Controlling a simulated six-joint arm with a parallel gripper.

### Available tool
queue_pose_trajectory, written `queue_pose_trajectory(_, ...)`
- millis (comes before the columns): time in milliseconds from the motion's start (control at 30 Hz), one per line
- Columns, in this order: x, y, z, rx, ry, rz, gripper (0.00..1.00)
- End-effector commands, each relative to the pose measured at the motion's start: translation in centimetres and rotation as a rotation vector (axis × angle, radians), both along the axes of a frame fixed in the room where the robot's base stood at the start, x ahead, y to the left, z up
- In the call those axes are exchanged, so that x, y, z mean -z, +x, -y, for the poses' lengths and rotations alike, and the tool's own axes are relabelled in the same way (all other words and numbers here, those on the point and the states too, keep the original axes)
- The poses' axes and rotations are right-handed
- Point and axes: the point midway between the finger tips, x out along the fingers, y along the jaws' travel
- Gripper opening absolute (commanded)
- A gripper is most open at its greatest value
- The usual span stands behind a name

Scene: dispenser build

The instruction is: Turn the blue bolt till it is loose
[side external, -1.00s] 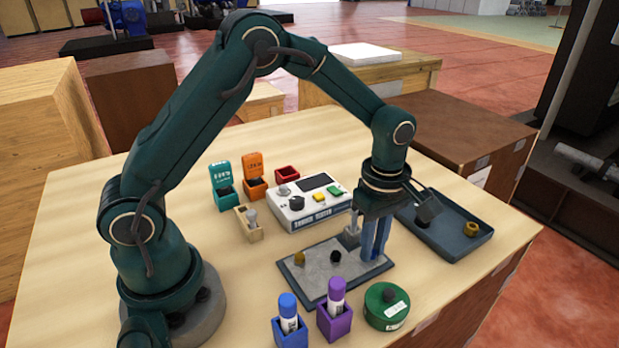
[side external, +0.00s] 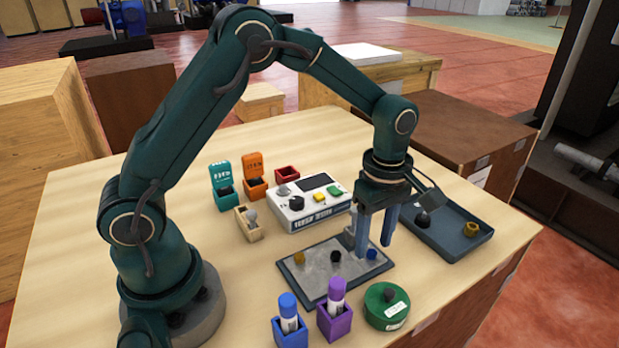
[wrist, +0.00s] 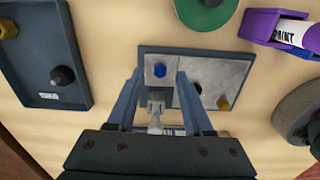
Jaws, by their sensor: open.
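The blue bolt (side external: 372,254) stands in the grey plate (side external: 318,290) at its right end, beside a black bolt (side external: 335,256) and a yellow bolt (side external: 299,257). My gripper (side external: 375,250) is open, with its blue fingers above the right end of the plate. In the wrist view, the blue bolt (wrist: 160,69) appears between the fingertips (wrist: 159,74), with nothing gripped. I cannot tell whether the bolt is loose. A silver upright part (wrist: 155,108) shows between the fingers, by the plate's edge.
A dark tray (side external: 445,240) at right holds a black piece (side external: 422,219) and a yellow piece (side external: 470,229). A green round tin (side external: 386,306) and purple (side external: 335,322) and blue (side external: 290,332) holders stand in front. A white tester box (side external: 312,205) stands behind the plate.

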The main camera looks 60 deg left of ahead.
Motion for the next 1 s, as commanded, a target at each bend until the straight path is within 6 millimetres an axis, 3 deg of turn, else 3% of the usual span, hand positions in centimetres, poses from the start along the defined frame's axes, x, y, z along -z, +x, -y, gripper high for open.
queue_pose_trajectory(233, -3.2, 0.1, 0.0, 0.0, 0.0, 0.004, 0.51)
queue_pose_trajectory(667, -4.1, 0.1, -0.1, -0.003, -0.001, 0.011, 0.51)
queue_pose_trajectory(833, -7.4, 0.3, -0.5, -0.016, -0.01, 0.103, 0.51)
queue_pose_trajectory(1000, -11.9, -1.7, -1.3, 0.043, -0.01, 0.218, 0.51)
